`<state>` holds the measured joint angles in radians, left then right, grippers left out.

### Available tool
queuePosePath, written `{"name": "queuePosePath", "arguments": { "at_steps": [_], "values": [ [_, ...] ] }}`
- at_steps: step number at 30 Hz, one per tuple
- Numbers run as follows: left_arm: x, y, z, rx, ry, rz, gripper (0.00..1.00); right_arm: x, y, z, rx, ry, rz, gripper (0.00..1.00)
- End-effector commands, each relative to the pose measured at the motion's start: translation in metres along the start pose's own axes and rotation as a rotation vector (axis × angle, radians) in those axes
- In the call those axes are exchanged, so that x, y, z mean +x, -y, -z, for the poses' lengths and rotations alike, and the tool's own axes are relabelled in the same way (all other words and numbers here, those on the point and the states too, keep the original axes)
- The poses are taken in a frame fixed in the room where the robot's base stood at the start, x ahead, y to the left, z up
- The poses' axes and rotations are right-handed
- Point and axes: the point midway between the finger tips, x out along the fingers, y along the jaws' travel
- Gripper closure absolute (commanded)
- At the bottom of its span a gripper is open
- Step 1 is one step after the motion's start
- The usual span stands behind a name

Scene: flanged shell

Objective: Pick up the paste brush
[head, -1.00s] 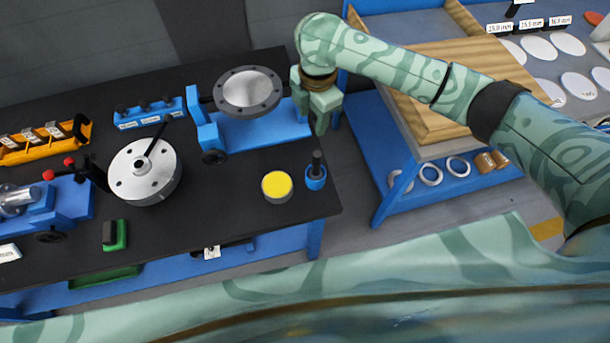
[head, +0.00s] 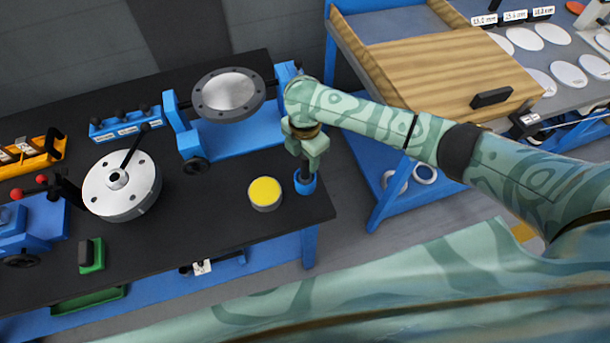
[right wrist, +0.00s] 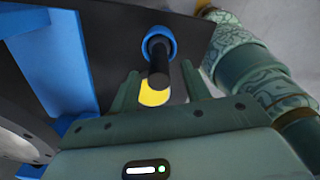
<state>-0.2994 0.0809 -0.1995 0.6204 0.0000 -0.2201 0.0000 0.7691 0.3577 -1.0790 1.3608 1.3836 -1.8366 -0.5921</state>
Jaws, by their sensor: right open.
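The paste brush (head: 306,178) stands upright in a blue round holder (head: 305,187) near the right front corner of the black bench. Its dark handle points up. In the right wrist view the brush handle (right wrist: 158,62) rises from the blue ring toward the camera. My right gripper (head: 312,158) is open and above the brush, fingers pointing down. In the right wrist view its two fingers (right wrist: 160,88) lie to either side of the handle's near end; I cannot tell whether they touch it. The handle top is partly hidden in the head view. My left gripper is not in view.
A tin with a yellow top (head: 265,193) stands just left of the brush. A blue fixture with a round flanged disc (head: 228,95) is behind it. A blue-framed table with a wooden board (head: 450,70) stands to the right, across a floor gap.

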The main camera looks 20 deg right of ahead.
Motion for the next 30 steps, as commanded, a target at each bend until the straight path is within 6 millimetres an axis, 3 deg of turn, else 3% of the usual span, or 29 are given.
{"name": "queuePosePath", "arguments": {
  "at_steps": [1, 3, 9, 15, 24, 30],
  "values": [
    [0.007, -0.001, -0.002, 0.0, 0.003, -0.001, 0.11, 0.013, 0.0, -0.001, 0.001, 0.001, 0.002, 0.53],
    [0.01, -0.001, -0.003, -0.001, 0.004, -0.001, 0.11, 0.019, -0.001, -0.001, 0.001, 0.001, 0.0, 0.53],
    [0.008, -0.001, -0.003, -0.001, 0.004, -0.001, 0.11, 0.018, -0.001, -0.001, 0.0, 0.002, -0.002, 0.53],
    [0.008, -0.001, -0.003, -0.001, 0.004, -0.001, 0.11, 0.018, -0.001, -0.001, 0.0, 0.002, -0.001, 1.0],
    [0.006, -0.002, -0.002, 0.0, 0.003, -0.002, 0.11, 0.014, -0.001, -0.001, 0.0, 0.002, -0.002, 1.0],
    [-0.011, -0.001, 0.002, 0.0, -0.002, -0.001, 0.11, -0.024, -0.002, -0.001, -0.002, 0.003, -0.005, 1.0]
  ]
}}
